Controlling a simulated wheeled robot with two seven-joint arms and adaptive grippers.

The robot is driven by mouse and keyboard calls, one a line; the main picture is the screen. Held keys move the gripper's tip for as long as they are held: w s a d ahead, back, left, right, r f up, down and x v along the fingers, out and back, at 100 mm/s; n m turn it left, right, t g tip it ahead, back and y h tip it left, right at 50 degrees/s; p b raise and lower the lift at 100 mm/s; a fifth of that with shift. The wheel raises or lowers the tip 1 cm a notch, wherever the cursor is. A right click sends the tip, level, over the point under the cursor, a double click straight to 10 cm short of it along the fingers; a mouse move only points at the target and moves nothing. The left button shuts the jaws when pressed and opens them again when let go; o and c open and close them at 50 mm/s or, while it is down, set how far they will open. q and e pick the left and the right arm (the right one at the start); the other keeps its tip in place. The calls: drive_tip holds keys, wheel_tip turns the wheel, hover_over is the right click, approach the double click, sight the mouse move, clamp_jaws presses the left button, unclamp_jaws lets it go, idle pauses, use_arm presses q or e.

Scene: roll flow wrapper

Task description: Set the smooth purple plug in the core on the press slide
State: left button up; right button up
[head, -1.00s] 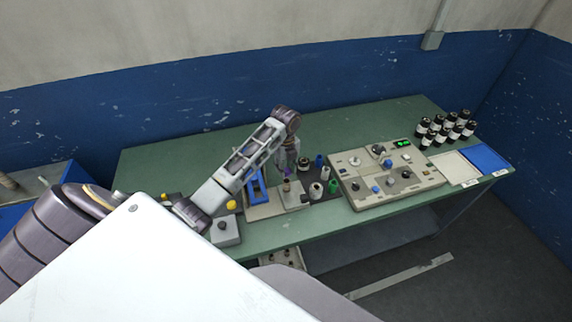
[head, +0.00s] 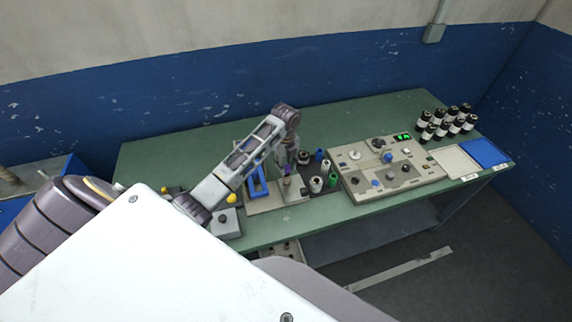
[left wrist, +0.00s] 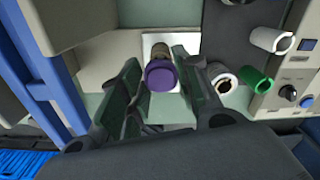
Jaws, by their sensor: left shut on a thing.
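My left gripper (left wrist: 161,84) is shut on the purple plug (left wrist: 160,76), which sits between its two fingers in the left wrist view. The plug also shows as a small purple spot in the head view (head: 288,169). The brownish core (left wrist: 161,50) stands on the pale press slide (left wrist: 150,42), directly behind the plug as the wrist camera looks. The plug overlaps the core in that view, so I cannot tell whether it touches or is inside the core. In the head view, the left gripper (head: 287,160) is over the slide. My right gripper is not in view.
A blue frame (head: 258,182) stands left of the slide. White and green rolls (head: 316,184) stand close on its right, on a dark mat. A beige control panel (head: 385,168) lies farther right, then several dark bottles (head: 447,125) and a blue tray (head: 484,154).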

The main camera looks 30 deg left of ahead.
use_arm(q)
drive_tip(key=shift+f, duration=1.15)
idle(2.3)
drive_tip(key=o, duration=1.2)
drive_tip(key=shift+o, duration=0.2)
drive_tip(key=shift+r, duration=0.15)
drive_tip(key=shift+r, duration=3.9)
drive_tip(key=shift+s+f, duration=0.1)
